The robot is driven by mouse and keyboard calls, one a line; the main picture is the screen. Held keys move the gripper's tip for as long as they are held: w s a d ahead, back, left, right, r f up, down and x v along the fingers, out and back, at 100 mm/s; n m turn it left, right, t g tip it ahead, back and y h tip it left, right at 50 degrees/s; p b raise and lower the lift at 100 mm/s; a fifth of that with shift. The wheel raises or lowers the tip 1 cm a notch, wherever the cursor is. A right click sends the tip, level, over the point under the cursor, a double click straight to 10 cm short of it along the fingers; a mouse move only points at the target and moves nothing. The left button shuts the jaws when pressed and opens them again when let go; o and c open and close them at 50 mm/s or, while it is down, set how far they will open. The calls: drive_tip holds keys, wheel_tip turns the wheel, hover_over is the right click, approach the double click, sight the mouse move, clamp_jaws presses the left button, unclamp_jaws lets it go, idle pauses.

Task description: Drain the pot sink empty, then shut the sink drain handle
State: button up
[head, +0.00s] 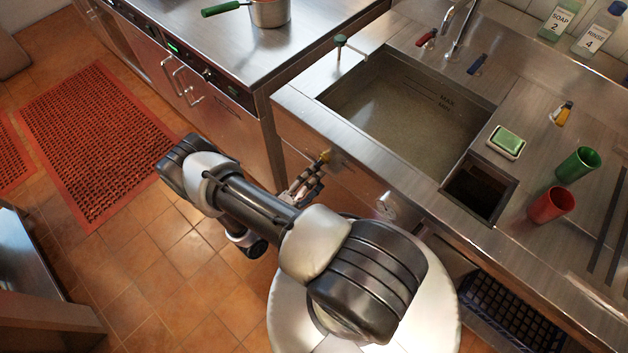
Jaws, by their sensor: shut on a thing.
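The pot sink (328,98) is a large steel basin at the upper right, with level marks on its back wall. Murky brownish water (400,118) covers its bottom; its depth is hard to tell. The yellow sink drain handle (325,156) sticks out from the cabinet front below the sink's front edge. My gripper (318,169) is at this handle in front of the cabinet and is shut on it. The fingertips are small and partly dark, and the handle's exact angle cannot be told. My arm crosses the lower middle of the view.
A red tap lever (427,38), a blue one (477,64) and a green-topped fitting (341,41) stand around the sink. A small dark basin (478,189), green soap (507,141), and green (577,164) and red (551,204) cups are at right.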

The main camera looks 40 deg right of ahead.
drive_tip(key=shift+w, duration=0.1)
drive_tip(key=o, duration=1.2)
drive_tip(key=shift+o, duration=0.2)
drive_tip(key=s+a, duration=0.1)
drive_tip(key=a, duration=1.1)
